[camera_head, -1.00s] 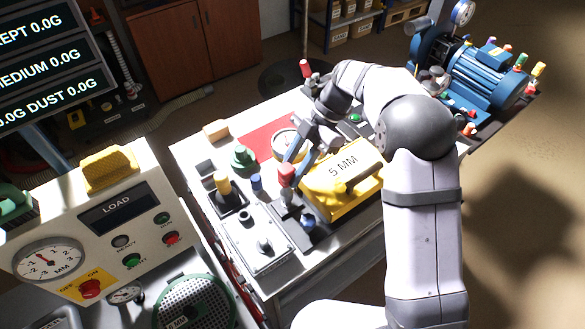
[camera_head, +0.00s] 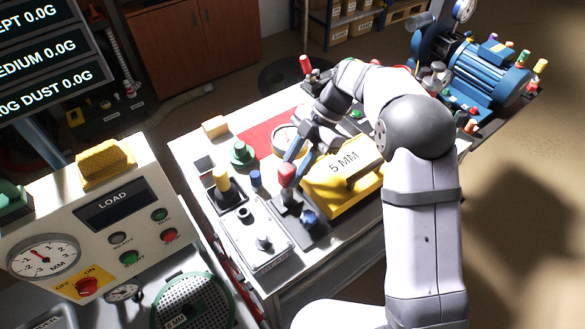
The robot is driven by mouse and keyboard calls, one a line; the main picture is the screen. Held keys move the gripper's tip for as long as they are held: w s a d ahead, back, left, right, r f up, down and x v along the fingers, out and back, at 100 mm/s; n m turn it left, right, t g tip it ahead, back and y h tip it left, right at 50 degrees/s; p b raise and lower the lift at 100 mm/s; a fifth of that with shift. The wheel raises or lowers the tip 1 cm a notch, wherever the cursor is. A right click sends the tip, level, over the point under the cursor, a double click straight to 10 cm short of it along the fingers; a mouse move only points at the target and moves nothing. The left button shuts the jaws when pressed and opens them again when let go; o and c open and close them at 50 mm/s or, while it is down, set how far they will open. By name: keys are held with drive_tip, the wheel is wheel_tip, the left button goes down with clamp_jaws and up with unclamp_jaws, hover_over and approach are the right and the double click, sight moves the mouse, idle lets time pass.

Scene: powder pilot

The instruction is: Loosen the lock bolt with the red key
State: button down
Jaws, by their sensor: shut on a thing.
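The red key (camera_head: 287,173) has a red head and stands upright on a dark plate (camera_head: 318,234) at the front of the white bench. My gripper (camera_head: 291,158) reaches down from the upper right and is shut on the key's red head. The key's lower end meets the dark plate. I cannot clearly make out the lock bolt there. A blue knob (camera_head: 309,217) sits on the same plate, to the lower right of the key.
A yellow 5 MM block (camera_head: 325,197) stands close to the right of the key. A yellow-topped post (camera_head: 221,180), a small blue-topped post (camera_head: 256,180) and a green knob (camera_head: 241,154) stand to the left. A round gauge (camera_head: 284,138) lies behind, partly hidden by my wrist.

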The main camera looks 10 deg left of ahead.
drive_tip(key=shift+f+b, duration=0.55)
drive_tip(key=c, duration=1.3)
unclamp_jaws()
drive_tip(key=shift+b+v, duration=0.95)
drive_tip(key=shift+v, duration=2.65)
drive_tip(key=shift+r, duration=0.1)
drive_tip(key=shift+d, duration=0.1)
